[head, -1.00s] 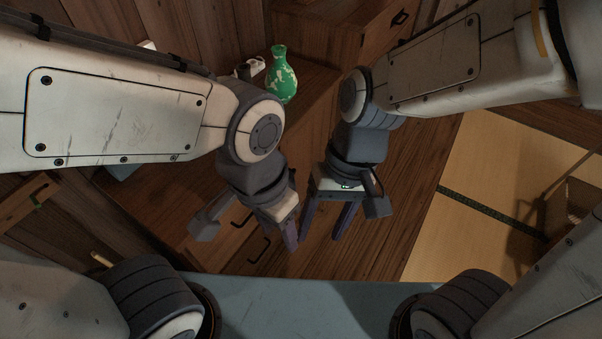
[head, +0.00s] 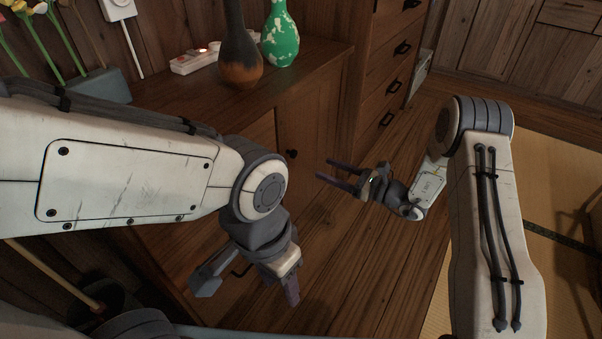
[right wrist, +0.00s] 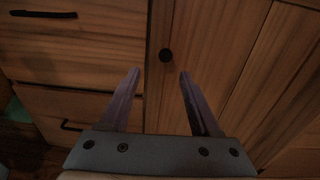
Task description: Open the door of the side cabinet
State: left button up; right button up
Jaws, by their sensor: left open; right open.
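The wooden side cabinet (head: 150,115) stands along the wall. Its door (head: 318,115), closed, carries a small round dark knob (head: 292,153). In the right wrist view the knob (right wrist: 166,55) lies just beyond the fingertips, roughly in line with the gap between them. My right gripper (head: 322,168) is open and empty, its fingers pointing at the door front, apart from the knob; it also shows in the right wrist view (right wrist: 160,73). My left gripper (head: 291,298) is open, pointing down in front of the drawers, with its fingers partly overlapping in view.
A brown-black vase (head: 240,65), a green-white vase (head: 281,40) and a power strip (head: 195,60) stand on the cabinet top. Drawers with dark handles (right wrist: 43,14) are left of the door. A taller drawer chest (head: 385,70) adjoins on the right. The wooden floor before the door is clear.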

aim_at(296, 155)
jog(key=shift+t, duration=0.3)
jog(key=b+x, duration=0.1)
jog(key=x, duration=0.2)
jog(key=b+x, duration=0.1)
jog(key=x, duration=0.2)
jog(key=f+b+x, duration=0.1)
jog(key=x, duration=0.2)
jog(key=shift+w+d, duration=0.2)
jog(key=shift+w, duration=0.1)
jog(key=shift+w+a+r, duration=0.15)
jog(key=shift+w+a, duration=0.15)
jog(key=shift+a, duration=0.2)
grip_shut()
dwell(0.4)
